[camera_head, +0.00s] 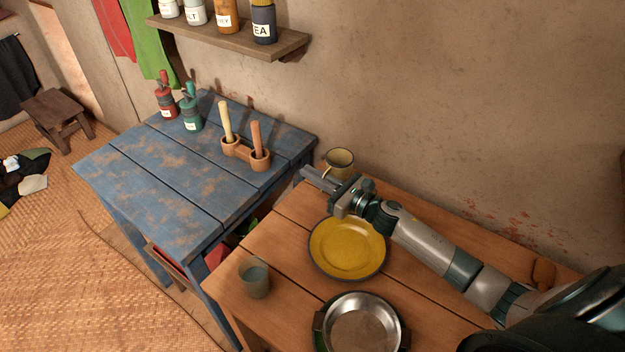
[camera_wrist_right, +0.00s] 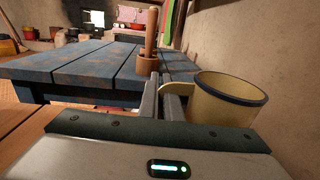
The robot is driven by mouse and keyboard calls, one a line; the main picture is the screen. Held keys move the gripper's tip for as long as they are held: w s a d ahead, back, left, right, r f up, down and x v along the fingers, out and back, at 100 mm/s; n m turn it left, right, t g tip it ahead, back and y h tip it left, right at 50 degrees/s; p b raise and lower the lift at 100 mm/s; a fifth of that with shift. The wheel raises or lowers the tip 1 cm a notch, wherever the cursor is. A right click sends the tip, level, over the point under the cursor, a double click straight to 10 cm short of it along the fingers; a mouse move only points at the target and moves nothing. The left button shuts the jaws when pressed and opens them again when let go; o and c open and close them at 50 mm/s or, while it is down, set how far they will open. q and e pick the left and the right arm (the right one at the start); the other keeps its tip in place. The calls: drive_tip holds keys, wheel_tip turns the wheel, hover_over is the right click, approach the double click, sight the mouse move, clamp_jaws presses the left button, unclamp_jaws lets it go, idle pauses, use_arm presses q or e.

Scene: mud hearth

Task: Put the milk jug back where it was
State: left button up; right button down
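The milk jug appears to be the cream, dark-rimmed vessel (camera_head: 341,160) at the back left corner of the brown table (camera_head: 290,215), against the wall. Its lower part is hidden behind my right gripper, so I cannot tell whether it rests on the table. In the right wrist view the jug (camera_wrist_right: 222,103) is upright, just right of the fingers, with its handle pointing left. My right gripper (camera_head: 312,175) lies level in front of it. Its fingers (camera_wrist_right: 161,98) are nearly together, with the jug's handle between them. My left gripper is out of view.
A yellow plate (camera_head: 348,250), a grey cup (camera_head: 254,281) and a metal pan (camera_head: 362,327) sit on the brown table. A jar shelf (camera_head: 225,38) hangs above.

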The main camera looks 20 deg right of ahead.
drive_tip(key=shift+f, duration=1.1)
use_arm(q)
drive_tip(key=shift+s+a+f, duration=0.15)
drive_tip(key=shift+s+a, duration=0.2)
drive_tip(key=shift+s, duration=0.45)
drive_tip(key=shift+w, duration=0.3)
use_arm(e)
drive_tip(key=shift+f, duration=0.15)
drive_tip(key=c, duration=2)
unclamp_jaws()
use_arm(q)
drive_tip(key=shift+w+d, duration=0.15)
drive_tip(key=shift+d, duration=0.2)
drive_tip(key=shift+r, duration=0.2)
